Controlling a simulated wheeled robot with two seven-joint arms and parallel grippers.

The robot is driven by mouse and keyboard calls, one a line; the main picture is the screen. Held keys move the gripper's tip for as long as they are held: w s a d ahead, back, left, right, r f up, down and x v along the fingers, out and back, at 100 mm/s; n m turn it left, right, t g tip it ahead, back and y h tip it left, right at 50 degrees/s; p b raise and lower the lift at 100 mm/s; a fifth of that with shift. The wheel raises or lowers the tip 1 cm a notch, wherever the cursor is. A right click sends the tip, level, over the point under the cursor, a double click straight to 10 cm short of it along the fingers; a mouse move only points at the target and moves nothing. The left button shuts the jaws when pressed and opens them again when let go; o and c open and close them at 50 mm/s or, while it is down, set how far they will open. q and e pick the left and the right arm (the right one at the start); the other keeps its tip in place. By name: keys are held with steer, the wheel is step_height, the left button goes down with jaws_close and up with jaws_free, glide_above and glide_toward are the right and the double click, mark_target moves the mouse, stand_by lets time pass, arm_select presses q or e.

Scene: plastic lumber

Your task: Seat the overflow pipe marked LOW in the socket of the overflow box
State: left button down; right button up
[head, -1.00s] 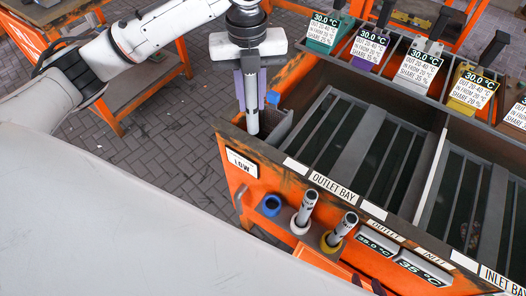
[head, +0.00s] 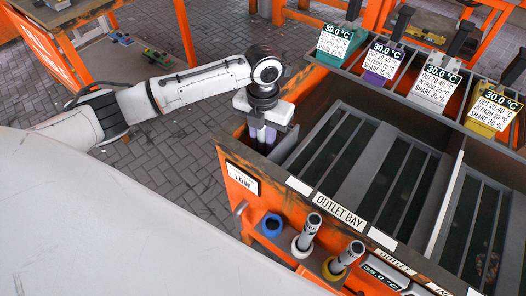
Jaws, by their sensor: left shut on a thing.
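My left gripper (head: 264,138) is shut on a pale grey pipe, low over the tank's near left corner. The tank wall and the fingers hide most of the pipe, and I cannot read a mark on it. The grey overflow box (head: 290,145) is inside that corner, beside the gripper. The gripper hides its socket, so I cannot tell whether the pipe's end is in it. The LOW plate (head: 243,179) is on the orange tank's outer wall. My right gripper is not in view.
A rack on the tank's front has an empty blue ring (head: 271,225), a white-collared pipe (head: 306,237) and a yellow-collared pipe (head: 343,262). The outlet bay (head: 338,150) has dark slotted panels. Coloured tagged units (head: 385,62) line the far edge.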

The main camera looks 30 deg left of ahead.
mark_target(263, 151)
arm_select(q)
steer(key=shift+f, duration=1.9)
steer(key=shift+f, duration=0.15)
steer(key=c, duration=1.5)
jaws_free()
steer(key=shift+c, duration=0.2)
step_height(263, 151, up, 12)
steer(key=shift+r, duration=0.2)
